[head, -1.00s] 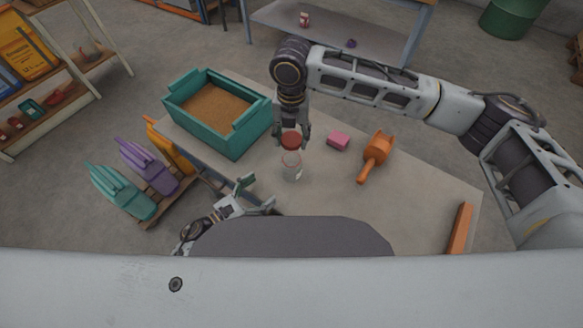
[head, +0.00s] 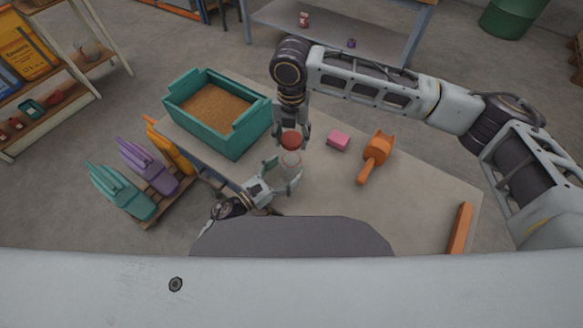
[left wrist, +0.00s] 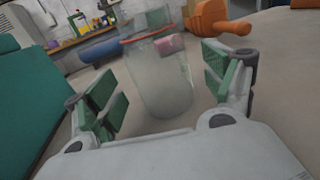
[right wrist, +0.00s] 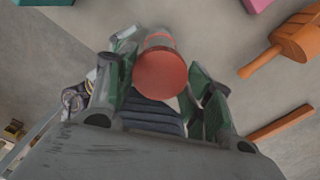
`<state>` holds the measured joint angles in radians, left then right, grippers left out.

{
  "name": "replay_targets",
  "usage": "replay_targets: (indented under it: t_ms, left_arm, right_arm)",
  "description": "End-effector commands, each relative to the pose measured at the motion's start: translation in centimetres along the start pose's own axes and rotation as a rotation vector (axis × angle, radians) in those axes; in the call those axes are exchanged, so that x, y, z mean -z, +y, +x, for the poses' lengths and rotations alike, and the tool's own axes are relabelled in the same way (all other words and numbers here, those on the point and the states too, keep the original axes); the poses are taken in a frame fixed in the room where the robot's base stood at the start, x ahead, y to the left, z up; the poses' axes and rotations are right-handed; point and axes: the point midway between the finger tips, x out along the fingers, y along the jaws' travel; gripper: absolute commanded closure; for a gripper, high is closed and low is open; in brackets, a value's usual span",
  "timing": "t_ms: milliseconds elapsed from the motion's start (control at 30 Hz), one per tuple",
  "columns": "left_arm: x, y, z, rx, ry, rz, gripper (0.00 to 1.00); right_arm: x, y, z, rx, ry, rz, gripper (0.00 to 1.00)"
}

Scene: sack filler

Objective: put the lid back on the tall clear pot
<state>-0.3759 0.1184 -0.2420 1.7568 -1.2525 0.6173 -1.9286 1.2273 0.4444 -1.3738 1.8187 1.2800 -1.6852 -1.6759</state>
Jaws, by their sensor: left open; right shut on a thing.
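The tall clear pot (head: 291,168) stands upright on the table; its red-ringed rim and clear wall fill the middle of the left wrist view (left wrist: 160,85). My left gripper (head: 279,182) is low at the pot, open, with one green-padded finger on each side of it in the left wrist view and gaps visible. My right gripper (head: 292,144) points down from above, shut on the round red lid (head: 291,138). The lid is just above the pot's rim in the head view; whether they touch is unclear. The lid hides part of the pot in the right wrist view (right wrist: 160,74).
A teal box of brown grain (head: 180,122) stands left of the pot. A pink block (head: 338,141) and an orange scoop (head: 375,151) lie to the right. An orange bar (head: 459,229) is near the right edge. The table between is bare.

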Motion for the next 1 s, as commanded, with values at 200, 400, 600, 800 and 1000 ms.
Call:
replay_targets:
  t_ms: [200, 400, 600, 800, 1000]
  left_arm:
    - [-0.1, 0.1, 1.7, -0.001, -0.001, 0.000, 0.17]
    - [-0.1, 0.0, 2.2, 0.000, 0.000, 0.000, 0.17]
    - [0.0, 0.0, 2.2, 0.000, 0.000, 0.000, 0.17]
    - [-0.1, 0.0, 2.2, 0.000, -0.001, 0.000, 0.37]
    - [0.0, 0.0, 2.2, 0.000, 0.000, 0.000, 0.63]
  right_arm:
    - [0.0, 0.0, 0.0, 0.000, 0.000, 0.000, 0.59]
    - [0.0, 0.0, 0.0, 0.000, 0.000, 0.000, 0.59]
    - [0.0, 0.0, 0.0, 0.000, 0.000, 0.000, 0.59]
    - [0.0, 0.0, 0.0, 0.000, 0.000, 0.000, 0.59]
    - [0.0, 0.0, 0.0, 0.000, 0.000, 0.000, 0.59]
